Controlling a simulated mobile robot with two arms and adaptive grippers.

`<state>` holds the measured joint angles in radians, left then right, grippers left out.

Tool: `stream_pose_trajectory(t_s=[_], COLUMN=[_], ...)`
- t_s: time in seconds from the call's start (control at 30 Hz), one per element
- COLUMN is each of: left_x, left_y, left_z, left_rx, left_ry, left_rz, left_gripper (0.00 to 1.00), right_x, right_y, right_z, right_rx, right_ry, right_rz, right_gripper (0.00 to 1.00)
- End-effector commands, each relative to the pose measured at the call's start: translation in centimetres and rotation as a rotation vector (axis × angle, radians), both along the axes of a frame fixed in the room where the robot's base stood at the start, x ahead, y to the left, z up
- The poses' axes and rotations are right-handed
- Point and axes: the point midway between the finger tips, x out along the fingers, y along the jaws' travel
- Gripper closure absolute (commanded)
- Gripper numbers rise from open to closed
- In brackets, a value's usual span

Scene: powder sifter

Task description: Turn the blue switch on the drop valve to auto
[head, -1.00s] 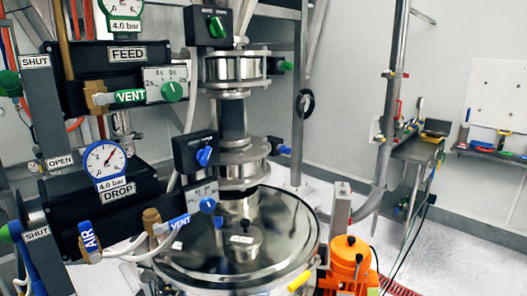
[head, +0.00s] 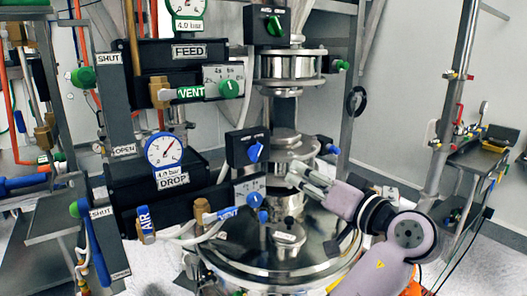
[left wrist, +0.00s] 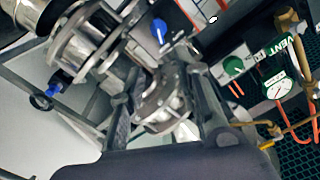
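The blue switch (head: 256,151) is a small knob on a black box beside the steel valve column, above the DROP label (head: 174,180). Its pointer looks tilted; the lettering above it is too small to read. The blue knob also shows at the top of the left wrist view (left wrist: 158,28). My left gripper (head: 301,178) is right of the switch and slightly below it, in front of the column and apart from the knob. Its two fingers are spread in the left wrist view (left wrist: 165,108), with nothing held between them. My right gripper is not in view.
A second blue knob (head: 255,200) sits on the dial by the blue VENT tag. A green switch (head: 274,25) is on a similar box above. The round steel lid (head: 235,252) lies below, and a side bench (head: 478,160) is at right.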

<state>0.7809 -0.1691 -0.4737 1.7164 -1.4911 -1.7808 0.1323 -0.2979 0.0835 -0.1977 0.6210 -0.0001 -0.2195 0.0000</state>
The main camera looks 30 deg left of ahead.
Motion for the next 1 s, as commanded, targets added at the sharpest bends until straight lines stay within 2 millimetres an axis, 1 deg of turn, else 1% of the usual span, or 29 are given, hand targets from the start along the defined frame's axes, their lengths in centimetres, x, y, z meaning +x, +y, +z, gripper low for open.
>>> stream_pose_trajectory(t_s=[0.03, 0.1, 0.4, 0.6, 0.8, 1.0], left_x=[0.3, 0.9, 3.4, 4.8, 5.7, 5.9], left_y=[1.0, 2.4, 8.5, 12.0, 13.9, 14.3], left_z=[0.5, 0.5, 0.6, 0.4, 0.2, 0.0], left_rx=[0.003, 0.003, 0.004, 0.001, 0.000, -0.002], left_ry=[0.001, 0.003, 0.004, 0.004, 0.003, 0.001], left_rz=[0.003, 0.005, 0.003, 0.003, 0.001, -0.001], left_gripper=[0.70, 0.70, 0.70, 0.70, 0.70, 0.70], right_x=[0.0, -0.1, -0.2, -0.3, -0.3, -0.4], right_y=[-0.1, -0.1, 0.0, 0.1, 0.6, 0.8], right_z=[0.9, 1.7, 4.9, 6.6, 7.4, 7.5], right_rx=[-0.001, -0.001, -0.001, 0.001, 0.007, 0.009], right_ry=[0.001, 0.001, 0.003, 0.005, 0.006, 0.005], right_rz=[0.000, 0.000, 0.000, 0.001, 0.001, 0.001], right_gripper=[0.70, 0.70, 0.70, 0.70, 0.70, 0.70])
